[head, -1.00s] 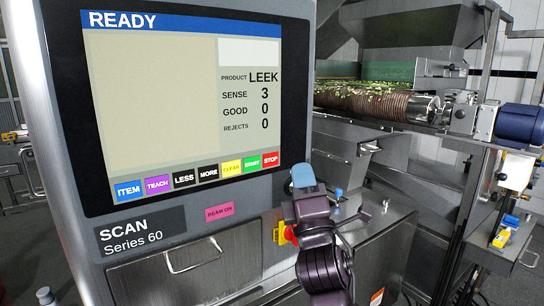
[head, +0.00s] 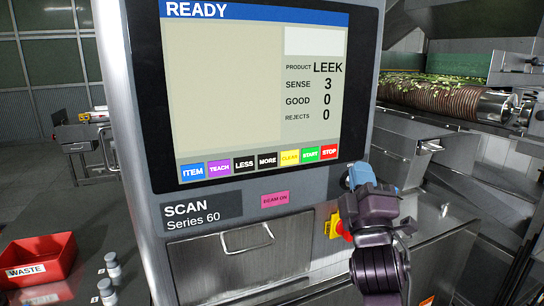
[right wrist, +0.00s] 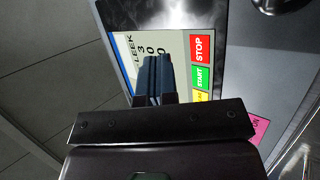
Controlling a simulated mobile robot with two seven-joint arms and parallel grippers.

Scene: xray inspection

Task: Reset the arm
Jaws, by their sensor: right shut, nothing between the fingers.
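My right gripper (head: 358,176) is in front of the scanner, just right of and below the red STOP button (head: 329,152) on the screen. Its blue fingers are together and empty, and they also show in the right wrist view (right wrist: 151,80) in front of the screen. The screen (head: 225,90) reads READY, product LEEK, sense 3, good 0, rejects 0. A row of coloured buttons runs along its bottom edge. Whether the fingertips touch anything cannot be told. My left gripper is not in view.
A pink BEAM ON label (head: 275,199) and a drawer (head: 240,262) are below the screen. A red emergency button (head: 342,228) is partly hidden by my right arm. A red WASTE bin (head: 38,258) and white bottles (head: 112,265) are at lower left. A roller conveyor (head: 450,95) stands right.

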